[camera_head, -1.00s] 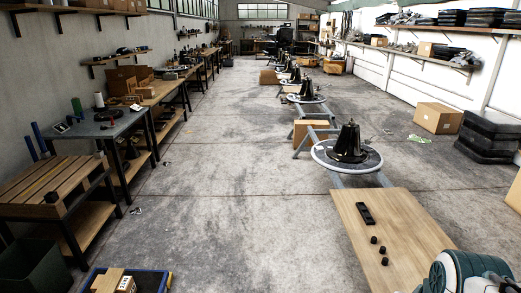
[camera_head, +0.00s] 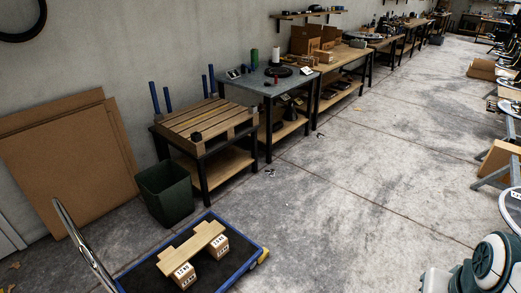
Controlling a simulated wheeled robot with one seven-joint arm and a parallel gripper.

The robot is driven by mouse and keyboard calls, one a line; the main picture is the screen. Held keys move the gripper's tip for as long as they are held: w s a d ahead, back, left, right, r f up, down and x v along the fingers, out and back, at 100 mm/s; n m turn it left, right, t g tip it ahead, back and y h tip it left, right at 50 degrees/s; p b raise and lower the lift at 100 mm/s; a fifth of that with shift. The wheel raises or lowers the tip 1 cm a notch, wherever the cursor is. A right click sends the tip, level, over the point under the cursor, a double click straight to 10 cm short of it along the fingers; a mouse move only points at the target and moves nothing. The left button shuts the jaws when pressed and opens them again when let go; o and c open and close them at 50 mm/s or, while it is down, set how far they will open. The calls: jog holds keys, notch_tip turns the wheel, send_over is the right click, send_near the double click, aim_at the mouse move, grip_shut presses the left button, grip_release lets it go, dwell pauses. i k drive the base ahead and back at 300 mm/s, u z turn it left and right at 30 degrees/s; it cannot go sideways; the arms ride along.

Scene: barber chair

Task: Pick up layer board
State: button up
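A light wooden board (camera_head: 192,249) with short cross pieces lies across two small labelled boxes on a blue-edged platform trolley at the bottom left. A slatted wooden pallet-like top (camera_head: 205,124) lies on a black-legged bench behind it. Large flat brown boards (camera_head: 70,165) lean against the wall at the left. I cannot tell for certain which of these is the layer board. Part of my own teal and white arm shows at the bottom right corner, well away from them. My gripper is out of the picture.
The blue-edged trolley (camera_head: 250,258) has a metal handle (camera_head: 78,238) at its left. A dark green bin (camera_head: 165,193) stands between trolley and bench. A grey-topped table (camera_head: 270,81) and more workbenches line the wall. The concrete floor (camera_head: 370,170) in the middle is clear.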

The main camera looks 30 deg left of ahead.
aim_at(173, 262)
jog(key=u, duration=0.85)
jog(key=i, duration=0.85)
jog(key=u, duration=1.4)
jog(key=i, duration=1.05)
jog(key=u, duration=0.3)
